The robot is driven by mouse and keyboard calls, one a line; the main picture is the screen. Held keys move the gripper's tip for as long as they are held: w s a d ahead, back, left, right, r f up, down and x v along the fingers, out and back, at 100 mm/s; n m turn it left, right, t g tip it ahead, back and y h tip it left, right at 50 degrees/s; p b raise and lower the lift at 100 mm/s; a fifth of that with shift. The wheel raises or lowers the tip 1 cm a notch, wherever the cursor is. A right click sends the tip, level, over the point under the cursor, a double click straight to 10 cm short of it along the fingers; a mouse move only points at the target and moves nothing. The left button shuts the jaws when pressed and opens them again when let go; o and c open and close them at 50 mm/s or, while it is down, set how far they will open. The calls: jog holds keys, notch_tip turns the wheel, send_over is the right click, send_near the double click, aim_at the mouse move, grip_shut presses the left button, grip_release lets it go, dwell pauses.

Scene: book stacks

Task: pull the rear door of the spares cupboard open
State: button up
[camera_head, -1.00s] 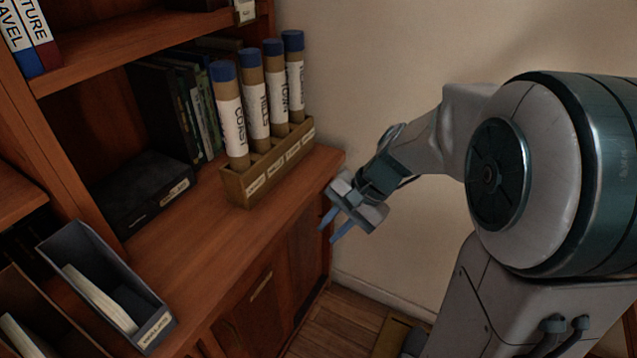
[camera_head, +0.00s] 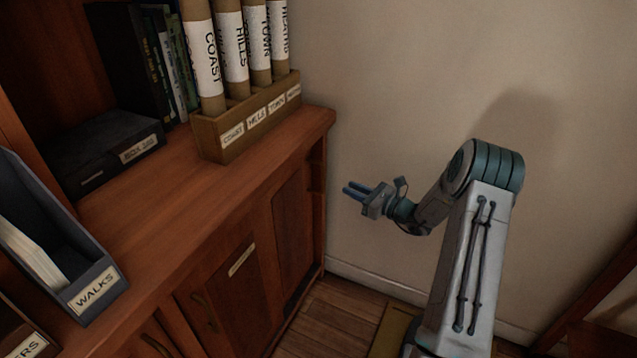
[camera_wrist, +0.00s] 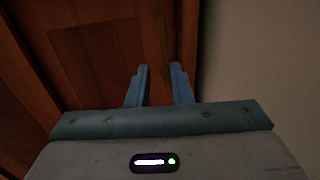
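The wooden cupboard (camera_head: 222,190) stands at the left under a counter. A panel door with a pale label (camera_head: 241,260) is shut; its lettering is too small to read. The rear door (camera_head: 293,228), a dark panel nearest the wall, looks shut. In the wrist view a shut wooden panel (camera_wrist: 92,55) fills the left, with a thin vertical strip, perhaps a handle (camera_wrist: 164,45), near its right edge. My gripper (camera_head: 349,190) is open and empty, its two blue fingers pointing at the cupboard's rear end, apart from it. The fingers also show in the wrist view (camera_wrist: 160,78).
A rack of map tubes (camera_head: 228,142) stands on the counter. A grey file box (camera_head: 70,250) is at the front left. Bare wall (camera_head: 400,90) lies behind my arm. Floor (camera_head: 335,318) between cupboard and arm is clear. Dark wooden furniture (camera_head: 610,285) is at the lower right.

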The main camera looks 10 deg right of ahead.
aim_at(318, 173)
jog(key=b+x, duration=0.1)
jog(key=x, duration=0.5)
jog(key=b+x, duration=0.1)
jog(key=x, duration=0.5)
jog(key=shift+w+d+f+b, duration=0.2)
jog(key=shift+w+b, duration=0.1)
jog(key=shift+b, duration=0.1)
jog(key=shift+x, duration=0.75)
jog(key=shift+r, duration=0.1)
jog(key=shift+c, duration=0.3)
grip_shut()
